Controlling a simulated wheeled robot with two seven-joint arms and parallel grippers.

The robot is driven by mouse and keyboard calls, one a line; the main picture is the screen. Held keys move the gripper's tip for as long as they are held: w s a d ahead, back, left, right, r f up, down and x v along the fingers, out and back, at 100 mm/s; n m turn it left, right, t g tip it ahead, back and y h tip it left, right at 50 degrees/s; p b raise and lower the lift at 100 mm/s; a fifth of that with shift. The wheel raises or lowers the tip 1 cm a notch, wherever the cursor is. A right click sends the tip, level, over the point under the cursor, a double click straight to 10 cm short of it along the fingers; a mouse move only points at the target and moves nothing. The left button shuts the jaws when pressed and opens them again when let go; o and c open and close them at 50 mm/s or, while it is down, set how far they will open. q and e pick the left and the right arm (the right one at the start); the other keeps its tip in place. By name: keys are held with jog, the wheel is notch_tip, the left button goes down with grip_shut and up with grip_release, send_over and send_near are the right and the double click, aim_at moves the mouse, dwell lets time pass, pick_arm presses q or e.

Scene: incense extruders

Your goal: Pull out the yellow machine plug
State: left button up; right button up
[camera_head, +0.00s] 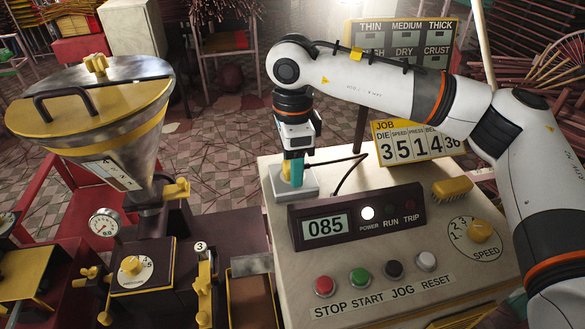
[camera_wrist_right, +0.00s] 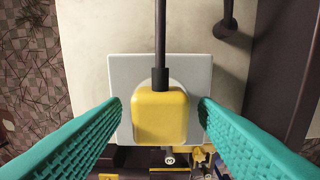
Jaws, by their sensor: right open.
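The yellow machine plug (camera_wrist_right: 160,116) sits on a pale square socket plate (camera_wrist_right: 119,75), with its dark cord running up the picture in the right wrist view. My right gripper (camera_wrist_right: 160,112) is open, with one teal finger on each side of the plug and a visible gap on both sides. In the head view the right gripper (camera_head: 292,171) points down over the socket plate (camera_head: 308,188) at the back left of the console, and the plug (camera_head: 286,171) is mostly hidden behind it. My left gripper is not in view.
The console (camera_head: 350,283) holds a display box (camera_head: 325,226), several push buttons and a speed dial (camera_head: 480,231). A funnel-topped machine (camera_head: 120,110) stands at left.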

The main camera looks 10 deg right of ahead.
jog(key=shift+b, duration=0.45)
dwell(0.7)
jog(key=shift+c, duration=0.4)
grip_shut()
jog(key=shift+r+p, duration=1.5)
jog(key=shift+r, duration=1.55)
